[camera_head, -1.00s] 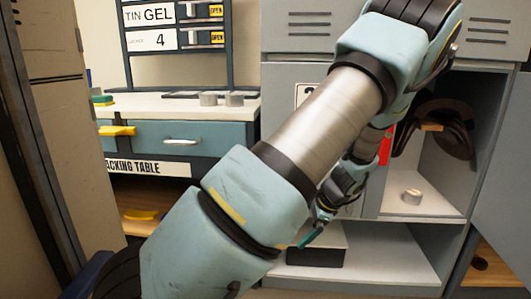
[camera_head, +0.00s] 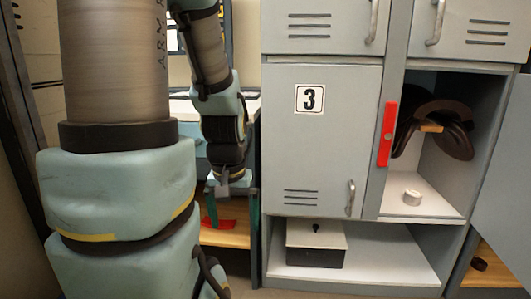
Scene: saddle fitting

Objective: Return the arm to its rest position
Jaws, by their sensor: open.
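My arm stands at the left of the head view, and its forearm hangs down beside the lockers. My gripper (camera_head: 232,212) points down in front of the packing table, left of the lower lockers. Its green-tipped fingers are apart, and I see nothing between them that it holds. A dark brown saddle (camera_head: 447,128) sits on a support inside the open locker at the right. My arm hides most of the packing table.
Locker door 3 (camera_head: 322,140) is shut, with a red strip (camera_head: 388,134) to its right. A small pale round piece (camera_head: 412,197) lies on the open locker's floor. A black box with a light lid (camera_head: 316,244) stands on the low shelf. An open door (camera_head: 505,170) stands far right.

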